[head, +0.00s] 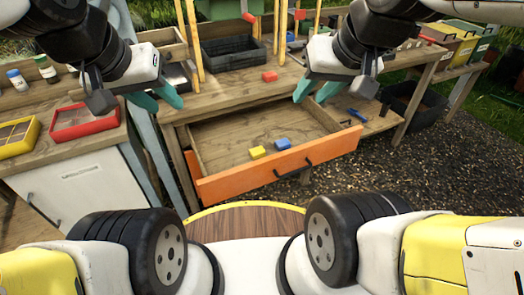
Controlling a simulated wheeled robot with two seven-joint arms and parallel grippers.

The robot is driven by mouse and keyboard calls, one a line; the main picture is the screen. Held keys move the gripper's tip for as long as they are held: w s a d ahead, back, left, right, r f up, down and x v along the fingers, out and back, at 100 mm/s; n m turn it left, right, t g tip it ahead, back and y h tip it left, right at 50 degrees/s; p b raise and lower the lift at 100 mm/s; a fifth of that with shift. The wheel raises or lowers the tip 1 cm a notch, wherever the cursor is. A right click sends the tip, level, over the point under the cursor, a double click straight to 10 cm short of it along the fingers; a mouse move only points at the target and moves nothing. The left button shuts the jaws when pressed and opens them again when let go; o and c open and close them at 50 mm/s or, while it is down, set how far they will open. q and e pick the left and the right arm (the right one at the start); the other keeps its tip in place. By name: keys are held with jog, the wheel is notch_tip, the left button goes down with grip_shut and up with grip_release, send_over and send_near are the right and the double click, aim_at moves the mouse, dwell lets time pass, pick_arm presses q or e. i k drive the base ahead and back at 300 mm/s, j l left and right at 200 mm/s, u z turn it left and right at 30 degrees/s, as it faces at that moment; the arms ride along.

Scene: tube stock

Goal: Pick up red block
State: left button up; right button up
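A small red block (269,76) lies on the wooden bench top (232,88), behind the open drawer and in front of the black crate. My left gripper (160,104) is open and empty, with teal fingers, over the gap left of the drawer and well left of the red block. My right gripper (313,100) is open and empty, in front of and to the right of the red block, above the back right part of the drawer. Neither gripper touches the block.
An orange-fronted drawer (222,187) stands pulled out, holding a yellow block (257,153) and a blue block (283,144). A black crate (222,62) stands behind the red block. A red tray (58,134) and yellow tray (35,127) sit at left. Wooden posts (193,40) rise behind.

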aim_at(267, 77)
jog(key=i+l+u, duration=0.3)
jog(key=l+u, duration=0.25)
jog(key=i+l+u, duration=0.1)
jog(key=l+u, duration=0.2)
jog(key=l, duration=0.2)
jog(key=i+l+u, duration=0.1)
jog(key=l+u, duration=0.2)
jog(key=l, duration=0.15)
